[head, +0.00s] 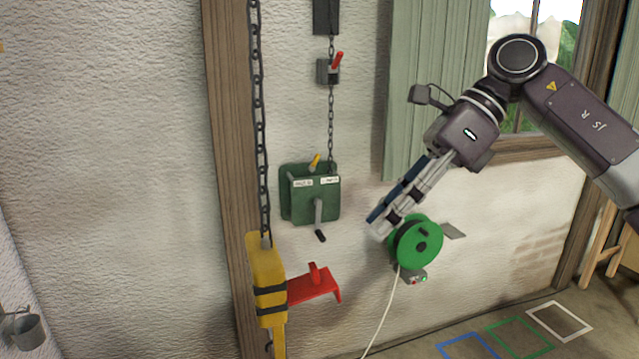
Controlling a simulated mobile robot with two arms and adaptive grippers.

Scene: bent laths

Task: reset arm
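My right arm comes in from the right edge, bends in front of the window, and reaches down and left. Its gripper (376,224) points down-left, with the fingertips just above and left of the green reel in the picture. The fingers are seen side-on and lie close together, so I cannot tell whether they are open or shut. I see nothing clearly held between them. Whether the fingers touch the reel cannot be told. My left arm and gripper are not in view.
A green reel (426,243) with a pale cord sits by the wall. A green winch (318,196) with a crank and chain hangs left of it. A yellow block with a red bracket (314,285) hangs on a chain (261,130) beside a wooden post (228,120). Coloured squares mark the floor.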

